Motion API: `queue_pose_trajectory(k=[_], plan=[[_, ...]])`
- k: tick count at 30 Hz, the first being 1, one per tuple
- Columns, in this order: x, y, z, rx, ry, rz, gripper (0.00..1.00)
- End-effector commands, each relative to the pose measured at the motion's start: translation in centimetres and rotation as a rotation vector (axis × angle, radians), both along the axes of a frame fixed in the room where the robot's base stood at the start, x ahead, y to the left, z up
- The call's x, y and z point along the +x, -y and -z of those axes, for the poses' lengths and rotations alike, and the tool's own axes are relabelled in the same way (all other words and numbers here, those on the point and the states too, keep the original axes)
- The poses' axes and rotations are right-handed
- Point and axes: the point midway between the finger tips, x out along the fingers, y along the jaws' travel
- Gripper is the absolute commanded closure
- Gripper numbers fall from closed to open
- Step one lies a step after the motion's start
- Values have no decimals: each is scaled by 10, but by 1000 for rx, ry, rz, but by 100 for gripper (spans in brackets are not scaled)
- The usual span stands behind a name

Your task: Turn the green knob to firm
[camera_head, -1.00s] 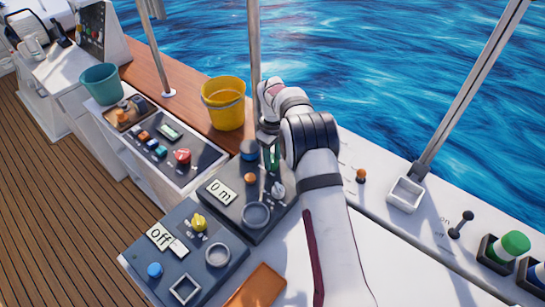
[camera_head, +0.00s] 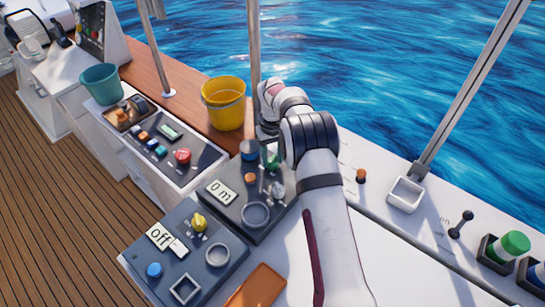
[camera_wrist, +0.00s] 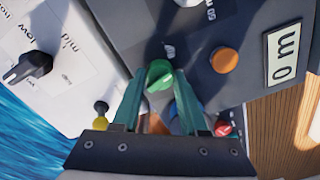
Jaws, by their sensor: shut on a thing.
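The green knob (camera_wrist: 159,76) sits on a dark grey panel, and its ridged grip shows between my fingertips in the wrist view. My gripper (camera_wrist: 158,97) is shut on the knob, with one teal finger on each side. In the head view, my gripper (camera_head: 271,155) reaches down at the back right of the panel with the "0 m" display (camera_head: 221,190), and my arm and hand cover much of the knob. A small pale label (camera_wrist: 169,49) lies beside the knob, too small to read. The knob's exact setting cannot be told.
A panel reading "off" with a yellow knob (camera_head: 200,222) lies front left. A yellow bucket (camera_head: 223,103) stands behind. A post (camera_head: 254,60) rises near my gripper.

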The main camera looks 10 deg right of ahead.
Motion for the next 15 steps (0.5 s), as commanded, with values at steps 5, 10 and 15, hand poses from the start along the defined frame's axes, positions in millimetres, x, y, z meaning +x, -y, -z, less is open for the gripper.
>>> queue_pose_trajectory(k=[5, 10, 15], plan=[[0, 0, -1, 1, -1, 167, 100], [0, 0, -1, 1, -1, 328, 100], [0, 0, -1, 1, -1, 489, 100]])
